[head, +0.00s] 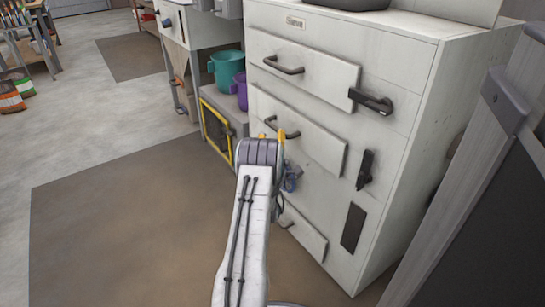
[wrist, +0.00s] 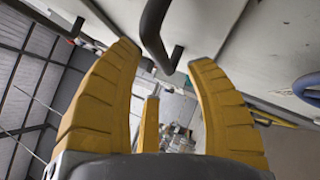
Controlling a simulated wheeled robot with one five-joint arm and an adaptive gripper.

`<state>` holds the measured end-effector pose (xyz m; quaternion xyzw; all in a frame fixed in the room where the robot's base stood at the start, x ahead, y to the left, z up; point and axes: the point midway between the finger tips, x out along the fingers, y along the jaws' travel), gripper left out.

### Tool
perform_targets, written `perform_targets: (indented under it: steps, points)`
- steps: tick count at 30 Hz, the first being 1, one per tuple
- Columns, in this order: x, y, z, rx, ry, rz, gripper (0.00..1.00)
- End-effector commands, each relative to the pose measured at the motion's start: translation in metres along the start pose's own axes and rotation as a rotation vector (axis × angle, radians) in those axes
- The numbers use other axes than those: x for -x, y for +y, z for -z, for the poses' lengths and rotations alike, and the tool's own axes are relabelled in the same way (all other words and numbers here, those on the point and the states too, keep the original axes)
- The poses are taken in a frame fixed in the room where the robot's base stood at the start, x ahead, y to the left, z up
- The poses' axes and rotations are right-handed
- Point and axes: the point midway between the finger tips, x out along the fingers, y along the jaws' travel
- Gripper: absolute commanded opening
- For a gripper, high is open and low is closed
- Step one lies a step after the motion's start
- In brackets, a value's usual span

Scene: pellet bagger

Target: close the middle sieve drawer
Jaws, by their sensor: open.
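The white sieve cabinet (head: 400,60) has three drawers, one above the other. The middle sieve drawer (head: 315,145) has a pale slab front and a dark bar handle (head: 278,128). Its front stands proud of the cabinet face; I cannot tell how far. My gripper (head: 276,136) is at the middle drawer's handle, with yellow fingertips on either side of the handle's lower part. In the wrist view, the fingers of my gripper (wrist: 163,58) are apart, and a dark bar handle (wrist: 152,32) runs between and beyond their tips. Nothing is gripped; contact is unclear.
The top drawer (head: 325,75) and bottom drawer (head: 302,234) are above and below. A dark latch lever (head: 372,101) juts out beside the top drawer; another latch (head: 365,170) hangs upright beside the middle one. Teal (head: 226,67) and purple buckets (head: 240,90) stand left.

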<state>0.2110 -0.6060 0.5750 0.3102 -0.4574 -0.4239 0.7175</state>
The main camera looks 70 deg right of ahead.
Motion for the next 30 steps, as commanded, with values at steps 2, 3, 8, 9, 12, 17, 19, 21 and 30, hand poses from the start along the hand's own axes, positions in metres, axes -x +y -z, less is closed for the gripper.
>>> perform_targets:
  steps: [2,3,8,9,12,17,19,21,30]
  points:
    - [0.013,-0.001,0.000,0.000,0.002,0.004,0.50]
    - [0.020,-0.001,0.000,0.000,0.001,0.004,0.50]
    - [0.043,0.000,0.000,0.000,0.000,0.003,0.50]
    - [0.048,-0.001,0.000,0.000,0.001,0.003,0.50]
    - [0.058,-0.001,0.000,0.000,0.000,0.003,0.50]
    - [0.068,0.000,-0.001,0.000,0.000,0.002,0.50]
    - [0.070,0.000,-0.001,0.000,0.000,0.002,0.50]
    - [0.070,0.000,-0.001,0.000,-0.001,0.001,0.50]
    - [0.070,0.000,-0.001,0.000,-0.001,0.001,0.50]
